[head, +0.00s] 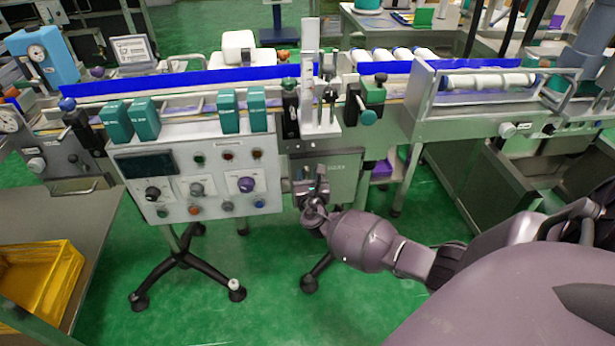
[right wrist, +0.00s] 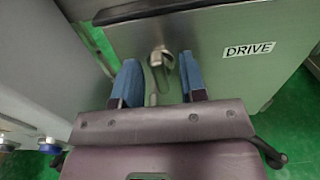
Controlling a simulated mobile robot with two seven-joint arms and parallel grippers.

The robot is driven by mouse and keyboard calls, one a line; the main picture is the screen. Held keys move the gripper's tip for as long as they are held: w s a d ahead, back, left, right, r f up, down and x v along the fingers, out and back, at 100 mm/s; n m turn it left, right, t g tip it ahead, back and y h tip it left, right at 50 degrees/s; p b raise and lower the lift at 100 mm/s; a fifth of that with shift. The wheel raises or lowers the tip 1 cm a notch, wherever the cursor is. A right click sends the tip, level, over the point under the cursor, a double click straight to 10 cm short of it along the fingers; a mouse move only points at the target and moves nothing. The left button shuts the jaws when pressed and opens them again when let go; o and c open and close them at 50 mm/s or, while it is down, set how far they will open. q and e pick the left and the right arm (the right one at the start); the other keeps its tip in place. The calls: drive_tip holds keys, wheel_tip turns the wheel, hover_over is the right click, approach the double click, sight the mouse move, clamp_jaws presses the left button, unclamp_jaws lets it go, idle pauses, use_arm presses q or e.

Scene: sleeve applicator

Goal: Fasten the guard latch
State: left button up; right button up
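The guard door (right wrist: 240,75), a grey-green panel labelled "DRIVE", fills much of the right wrist view. It also shows under the conveyor in the head view (head: 343,178). A small metal latch handle (right wrist: 161,62) sticks out near the door's left edge. My right gripper (right wrist: 159,78) is open, with one blue finger on each side of the latch handle. I cannot tell whether either finger touches it. In the head view my right gripper (head: 311,188) is in front of the door's left part and hides the latch. My left gripper is not in view.
A control box (head: 197,172) with knobs and buttons stands close on the left of my right gripper, on a black-footed stand (head: 185,268). The conveyor (head: 405,118) runs above. A yellow crate (head: 40,280) is at lower left. Green floor below is mostly open.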

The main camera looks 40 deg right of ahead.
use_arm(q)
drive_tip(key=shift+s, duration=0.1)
use_arm(e)
clamp_jaws()
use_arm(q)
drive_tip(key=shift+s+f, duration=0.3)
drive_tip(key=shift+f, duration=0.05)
